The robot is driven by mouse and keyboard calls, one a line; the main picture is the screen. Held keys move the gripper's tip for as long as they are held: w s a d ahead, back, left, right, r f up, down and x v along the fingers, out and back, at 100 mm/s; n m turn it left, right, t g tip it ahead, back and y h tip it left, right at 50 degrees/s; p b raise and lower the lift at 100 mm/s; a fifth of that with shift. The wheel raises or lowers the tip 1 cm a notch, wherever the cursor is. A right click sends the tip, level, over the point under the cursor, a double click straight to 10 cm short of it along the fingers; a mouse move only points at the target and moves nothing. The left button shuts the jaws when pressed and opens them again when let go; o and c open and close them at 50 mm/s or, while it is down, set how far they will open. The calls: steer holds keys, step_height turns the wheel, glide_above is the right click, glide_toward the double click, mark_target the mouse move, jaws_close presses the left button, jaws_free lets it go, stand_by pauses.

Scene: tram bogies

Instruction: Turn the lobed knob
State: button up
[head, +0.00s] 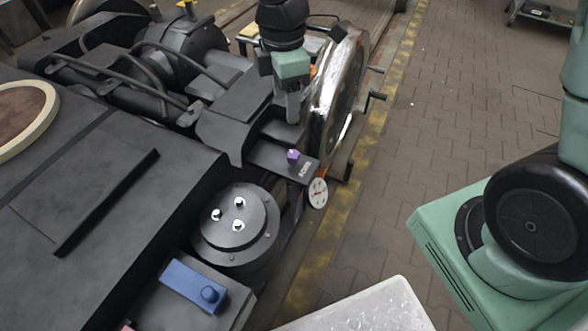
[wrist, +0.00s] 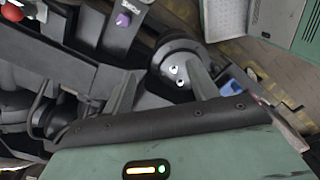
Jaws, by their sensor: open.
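The lobed knob, small and purple (head: 293,156), stands on a dark bracket with a white label on the bogie, near the middle of the head view. It also shows at the top of the wrist view (wrist: 123,19). My gripper (head: 293,118) is above and beyond the knob in the head view, pointing down beside the shiny wheel. In the wrist view its two fingers (wrist: 160,72) are spread apart with nothing held between them. The knob lies outside the fingers, beyond their tips, and is not touched.
A round dark housing with white-topped bolts (head: 236,226) and a blue block with a round knob (head: 194,286) are nearer me. The shiny wheel (head: 337,85) stands close beside my gripper. A dial gauge (head: 318,193) hangs below the bracket.

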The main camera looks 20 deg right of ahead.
mark_target(293, 154)
steer(key=w+d+f+n+b, duration=0.5)
steer(key=w+f, duration=0.5)
steer(key=f, duration=0.1)
step_height(293, 154, down, 18)
steer(key=b, duration=0.5)
steer(key=shift+d+r, duration=0.1)
steer(key=shift+r, duration=0.15)
steer(key=c, duration=1)
